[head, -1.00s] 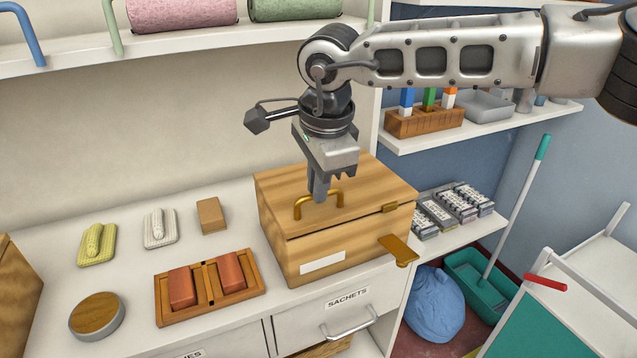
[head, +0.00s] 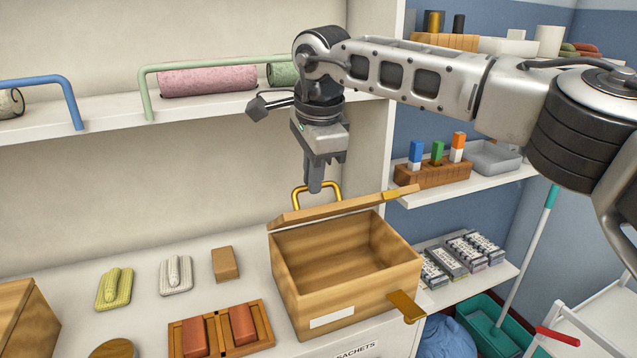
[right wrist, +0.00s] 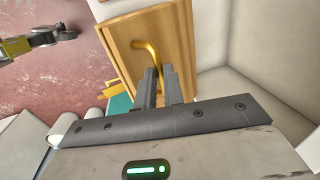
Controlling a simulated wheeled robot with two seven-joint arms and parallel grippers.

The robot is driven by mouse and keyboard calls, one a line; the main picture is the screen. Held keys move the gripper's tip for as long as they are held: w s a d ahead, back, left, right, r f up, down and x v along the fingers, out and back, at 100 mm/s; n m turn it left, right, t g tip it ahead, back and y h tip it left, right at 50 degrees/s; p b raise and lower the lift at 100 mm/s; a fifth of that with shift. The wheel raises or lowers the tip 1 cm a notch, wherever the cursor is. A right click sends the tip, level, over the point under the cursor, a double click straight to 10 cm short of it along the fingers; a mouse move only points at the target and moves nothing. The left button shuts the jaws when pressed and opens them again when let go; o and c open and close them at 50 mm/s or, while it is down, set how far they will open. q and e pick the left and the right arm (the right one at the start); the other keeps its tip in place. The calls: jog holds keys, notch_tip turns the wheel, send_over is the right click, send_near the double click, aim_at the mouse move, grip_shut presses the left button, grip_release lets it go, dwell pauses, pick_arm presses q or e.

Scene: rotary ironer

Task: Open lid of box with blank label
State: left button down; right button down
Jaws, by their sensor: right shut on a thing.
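The wooden box (head: 345,283) with a blank white label (head: 332,317) on its front stands on the white counter. Its lid (head: 340,206) is raised and tilted over the back part, and the box's inside shows empty. My right gripper (head: 315,188) is shut on the brass lid handle (head: 331,190) above the lid. In the right wrist view the fingers (right wrist: 160,75) close around the handle (right wrist: 147,50) on the wooden lid (right wrist: 165,32). A brass latch tab (head: 406,305) sticks out at the box's front right. My left gripper is out of view.
A wooden tray with two red blocks (head: 221,332) lies left of the box. A tan block (head: 225,263) and white (head: 176,275) and yellow (head: 115,288) pads lie behind it. A shelf with a pink roll (head: 207,80) is above; a wall shelf (head: 470,185) is at right.

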jog(key=shift+w+f, duration=0.15)
jog(key=shift+f, duration=0.25)
jog(key=shift+a, duration=0.1)
jog(key=c, duration=1.9)
grip_release()
jog(key=o, duration=0.4)
jog(key=shift+w+f, duration=0.15)
jog(key=shift+w, duration=0.05)
jog(key=shift+w+a, duration=0.1)
jog(key=shift+w, duration=0.1)
jog(key=shift+s+r, duration=0.15)
jog(key=shift+r, duration=0.05)
jog(key=v, duration=1.5)
jog(key=shift+r, duration=0.4)
